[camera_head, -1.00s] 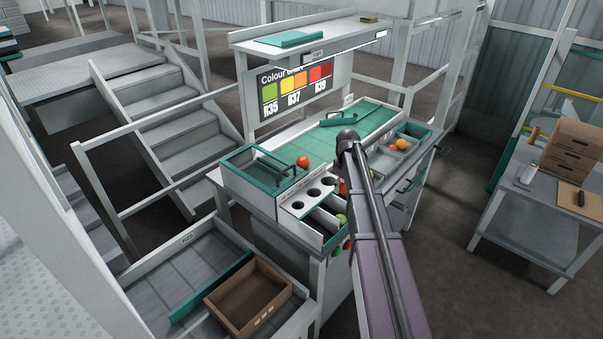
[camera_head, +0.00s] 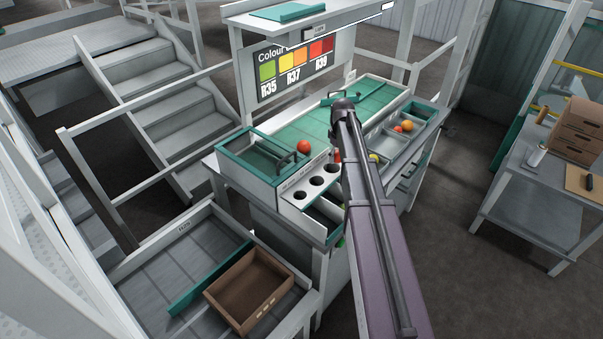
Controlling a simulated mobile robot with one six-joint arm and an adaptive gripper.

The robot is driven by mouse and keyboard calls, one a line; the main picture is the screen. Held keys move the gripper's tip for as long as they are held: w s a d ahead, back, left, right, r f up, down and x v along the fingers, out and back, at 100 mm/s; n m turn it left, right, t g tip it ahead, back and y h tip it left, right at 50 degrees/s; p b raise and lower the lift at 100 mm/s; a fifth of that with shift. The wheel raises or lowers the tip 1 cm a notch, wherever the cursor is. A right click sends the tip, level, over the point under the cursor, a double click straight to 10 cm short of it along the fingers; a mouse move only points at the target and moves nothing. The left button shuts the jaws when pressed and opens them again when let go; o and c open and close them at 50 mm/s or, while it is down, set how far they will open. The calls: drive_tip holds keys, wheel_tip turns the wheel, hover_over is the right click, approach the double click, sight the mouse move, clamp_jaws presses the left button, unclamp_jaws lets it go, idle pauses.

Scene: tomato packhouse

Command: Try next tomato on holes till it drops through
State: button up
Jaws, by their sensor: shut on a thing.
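A white gauge plate (camera_head: 310,187) with three dark round holes in a row sits at the front of the bench, its right end close behind my arm. A yellow tomato (camera_head: 374,158) shows just right of my arm. A small red thing (camera_head: 337,156) peeks out left of my arm above the third hole; I cannot tell what it is. My gripper is hidden behind my arm.
A colour chart board (camera_head: 290,75) stands behind the green-topped bench. A brown cardboard box (camera_head: 230,318) sits in the grey tray at the lower left. A side table (camera_head: 520,185) with boxes stands right. Clear floor lies between it and the bench.

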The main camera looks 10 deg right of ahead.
drive_tip(key=s+a+r+n+p, duration=0.1)
drive_tip(key=s+a, duration=0.3)
drive_tip(key=a, duration=0.4)
drive_tip(key=s+a+r+n+p, duration=0.1)
drive_tip(key=s+a, duration=0.4)
drive_tip(key=a, duration=0.2)
drive_tip(key=shift+a+r+n, duration=0.2)
drive_tip(key=shift+a+n, duration=0.15)
drive_tip(key=shift+n, duration=0.05)
drive_tip(key=shift+f, duration=0.15)
drive_tip(key=shift+w+f+b, duration=0.1)
drive_tip(key=shift+f+b, duration=2.9)
drive_tip(key=shift+f, duration=0.05)
drive_tip(key=o, duration=0.7)
